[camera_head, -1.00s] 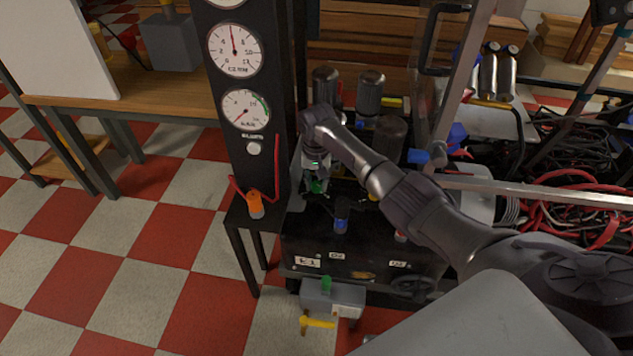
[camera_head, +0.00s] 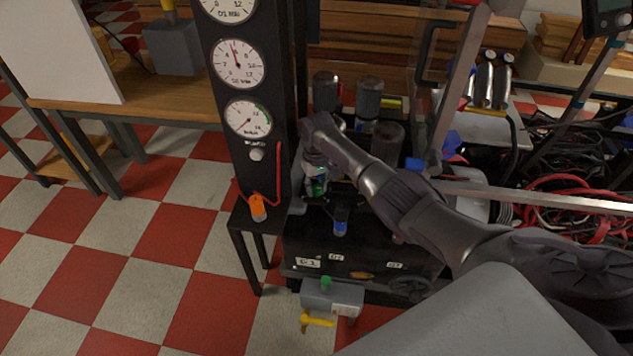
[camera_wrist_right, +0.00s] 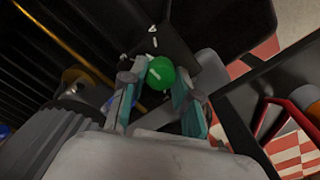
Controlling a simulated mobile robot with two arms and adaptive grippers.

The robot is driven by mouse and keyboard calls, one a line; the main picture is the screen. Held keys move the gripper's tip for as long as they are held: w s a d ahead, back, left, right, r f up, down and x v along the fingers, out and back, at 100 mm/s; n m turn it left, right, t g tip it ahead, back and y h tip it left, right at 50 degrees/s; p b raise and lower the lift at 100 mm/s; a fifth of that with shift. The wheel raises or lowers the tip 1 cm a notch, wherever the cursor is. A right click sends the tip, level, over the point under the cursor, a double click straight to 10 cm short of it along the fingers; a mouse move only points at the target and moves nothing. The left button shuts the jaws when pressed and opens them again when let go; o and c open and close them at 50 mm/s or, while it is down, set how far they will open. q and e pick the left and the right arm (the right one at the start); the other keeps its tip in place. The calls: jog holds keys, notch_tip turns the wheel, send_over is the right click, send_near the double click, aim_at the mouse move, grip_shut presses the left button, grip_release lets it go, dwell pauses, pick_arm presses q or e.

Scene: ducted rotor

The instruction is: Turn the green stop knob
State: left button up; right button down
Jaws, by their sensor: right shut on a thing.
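The green stop knob (camera_wrist_right: 160,73) is a round green knob with a white mark, on a black panel. In the right wrist view it sits between the fingertips of my right gripper (camera_wrist_right: 158,90), which is shut on it. In the head view my right gripper (camera_head: 315,180) reaches down at the left end of the dark machine, and only a little green shows there, with the gripper hiding most of the knob. My left gripper is in neither view.
A black gauge column (camera_head: 240,90) stands just left of my right gripper. An orange-capped part (camera_head: 257,207) with a red hose is beside it. A blue knob (camera_head: 340,218) stands to the right. A grey box with a yellow lever (camera_head: 318,320) is below.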

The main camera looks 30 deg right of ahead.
jog(key=n, duration=0.2)
jog(key=shift+r+n+p, duration=0.1)
jog(key=shift+n+p, duration=0.3)
jog(key=n, duration=0.3)
jog(key=shift+n, duration=0.3)
jog(key=shift+a+n+p, duration=0.1)
jog(key=shift+n+p, duration=0.25)
jog(key=shift+n, duration=0.65)
jog(key=n, duration=0.3)
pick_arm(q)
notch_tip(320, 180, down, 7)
pick_arm(e)
jog(key=n, duration=0.4)
jog(key=shift+n, duration=0.3)
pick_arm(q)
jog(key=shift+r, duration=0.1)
pick_arm(e)
jog(key=shift+n, duration=0.3)
jog(key=c, duration=0.8)
grip_release()
jog(key=shift+c, duration=0.2)
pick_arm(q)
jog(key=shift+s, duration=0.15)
